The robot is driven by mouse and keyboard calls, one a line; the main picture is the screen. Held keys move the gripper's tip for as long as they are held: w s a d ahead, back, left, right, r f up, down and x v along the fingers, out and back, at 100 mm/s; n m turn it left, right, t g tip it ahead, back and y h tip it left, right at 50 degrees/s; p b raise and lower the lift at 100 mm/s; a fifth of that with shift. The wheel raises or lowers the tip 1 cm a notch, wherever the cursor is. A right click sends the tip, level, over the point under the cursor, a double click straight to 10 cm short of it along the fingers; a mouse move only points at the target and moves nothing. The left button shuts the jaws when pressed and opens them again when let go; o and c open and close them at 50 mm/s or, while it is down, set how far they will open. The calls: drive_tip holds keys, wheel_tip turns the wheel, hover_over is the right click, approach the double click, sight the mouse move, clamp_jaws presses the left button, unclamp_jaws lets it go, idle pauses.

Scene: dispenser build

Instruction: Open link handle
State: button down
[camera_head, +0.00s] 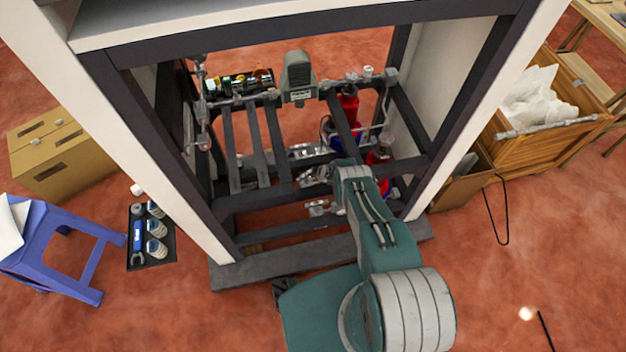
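The dispenser is a tall frame with white outer panels and dark bars (245,150) inside. My teal and grey arm reaches into its open front from the lower right. My gripper (314,178) is at the arm's far end, among the inner bars near the middle. It is small here, and I cannot tell whether its fingers are open or shut, or whether they touch anything. A small metal fitting (320,207) shows just below the gripper. I cannot tell which part is the link handle; it may be hidden by my arm or gripper.
A blue stool (65,245), a black tool tray (151,238) and a cardboard box (60,155) stand left. A wooden crate (550,135) stands right. The red floor in front is mostly clear.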

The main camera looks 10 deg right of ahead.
drive_tip(key=shift+r, duration=0.1)
idle(0.3)
drive_tip(key=shift+r, duration=4.75)
drive_tip(key=s+f+m+h, duration=0.15)
drive_tip(key=s+m, duration=0.35)
drive_tip(key=m, duration=0.7)
drive_tip(key=s+m+h, duration=0.3)
drive_tip(key=s+m, duration=0.2)
drive_tip(key=m, duration=0.7)
drive_tip(key=shift+y, duration=0.25)
drive_tip(key=shift+a+x, duration=0.15)
drive_tip(key=shift+x, duration=2.4)
drive_tip(key=shift+a+x, duration=0.15)
drive_tip(key=shift+x, duration=2.4)
drive_tip(key=shift+w+a+r, duration=0.1)
drive_tip(key=shift+w+a, duration=0.2)
drive_tip(key=shift+w, duration=0.3)
drive_tip(key=shift+w+a+f, duration=0.1)
drive_tip(key=shift+w+a, duration=0.25)
drive_tip(key=shift+w, duration=0.25)
drive_tip(key=shift+w+a+r, duration=0.1)
drive_tip(key=shift+w+a, duration=0.2)
drive_tip(key=shift+w, duration=0.35)
drive_tip(key=shift+w+d, duration=0.3)
drive_tip(key=shift+w, duration=0.6)
